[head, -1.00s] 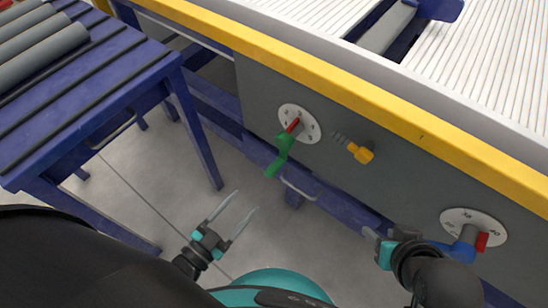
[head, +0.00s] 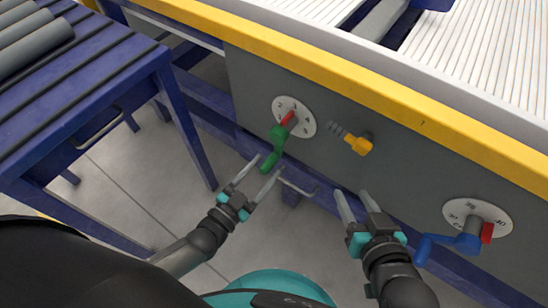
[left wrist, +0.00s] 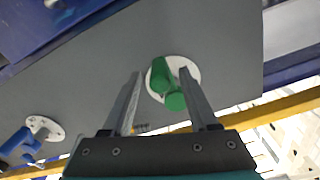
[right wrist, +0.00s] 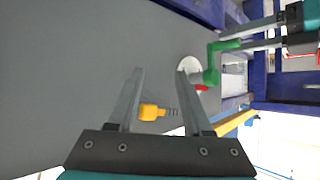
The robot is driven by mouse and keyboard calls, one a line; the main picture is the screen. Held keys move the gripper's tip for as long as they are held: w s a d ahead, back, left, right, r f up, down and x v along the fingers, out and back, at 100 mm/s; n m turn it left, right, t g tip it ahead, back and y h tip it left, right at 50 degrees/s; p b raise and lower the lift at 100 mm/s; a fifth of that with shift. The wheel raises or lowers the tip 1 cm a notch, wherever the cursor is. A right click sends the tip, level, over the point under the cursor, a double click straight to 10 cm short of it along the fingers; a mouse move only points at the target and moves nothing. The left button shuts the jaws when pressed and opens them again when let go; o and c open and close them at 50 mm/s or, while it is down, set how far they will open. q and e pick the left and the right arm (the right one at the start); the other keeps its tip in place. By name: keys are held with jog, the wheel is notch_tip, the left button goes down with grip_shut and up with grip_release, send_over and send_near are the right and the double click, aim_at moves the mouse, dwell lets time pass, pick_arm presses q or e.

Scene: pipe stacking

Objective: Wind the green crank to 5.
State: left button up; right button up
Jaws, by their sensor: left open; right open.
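The green crank (head: 275,148) is on the white numbered dial (head: 306,124) on the grey panel, with a red pointer (head: 288,118) toward the dial's upper part. The dial's numbers are too small to read. The crank's handle hangs down to the lower left. My left gripper (head: 262,170) is open just below the crank, its fingers reaching up toward the handle. In the left wrist view the crank (left wrist: 172,88) shows between the fingers and beyond them. My right gripper (head: 355,200) is open and empty, below the yellow knob, apart from the crank.
A yellow knob with a spring (head: 360,144) sticks out right of the dial. A blue crank (head: 450,243) on another dial (head: 487,212) is further right. A yellow rail (head: 330,69) runs above the panel. A blue roller table (head: 90,95) stands at the left.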

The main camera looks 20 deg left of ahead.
aim_at(277, 155)
pick_arm(q)
jog(key=shift+b+x, duration=0.55)
jog(key=shift+x, duration=1)
jog(key=shift+b+x, duration=0.3)
jog(key=shift+x, duration=0.55)
pick_arm(e)
jog(key=shift+a+r+t+y, duration=0.35)
jog(key=shift+a+r+t, duration=0.1)
jog(key=shift+a+t, duration=0.3)
jog(key=shift+a+r+t+y, duration=0.4)
jog(key=shift+a+t, duration=0.15)
jog(key=shift+t, duration=0.3)
pick_arm(q)
grip_shut()
